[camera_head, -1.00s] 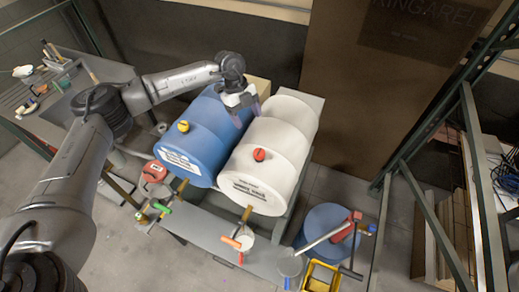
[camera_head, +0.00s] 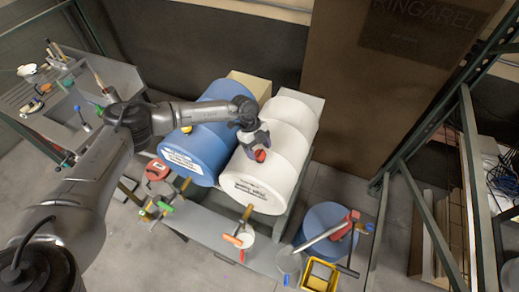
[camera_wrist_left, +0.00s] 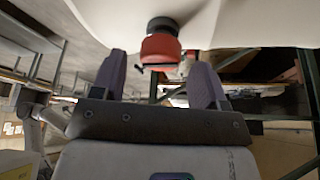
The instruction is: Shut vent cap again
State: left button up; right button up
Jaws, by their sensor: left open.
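The red vent cap (camera_head: 260,156) sits on top of the white drum (camera_head: 282,136). In the left wrist view the red cap (camera_wrist_left: 160,47) has a black collar against the white drum wall. My left gripper (camera_head: 255,148) is at the red cap, open, with a purple-grey finger on either side. In the left wrist view the cap lies between the fingertips, with a gap to each finger. My right gripper is not in view.
The drums lie side by side on a rack with a grey front shelf (camera_head: 205,237). A blue barrel (camera_head: 323,218) and a yellow bucket (camera_head: 320,277) stand front right. A grey bench (camera_head: 75,115) with tools is at left, green shelving (camera_head: 470,160) at right.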

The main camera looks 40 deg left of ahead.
pick_arm(q)
jog(key=shift+d+f, duration=0.3)
jog(key=shift+f, duration=0.35)
jog(key=shift+c, duration=0.3)
jog(key=c, duration=0.8)
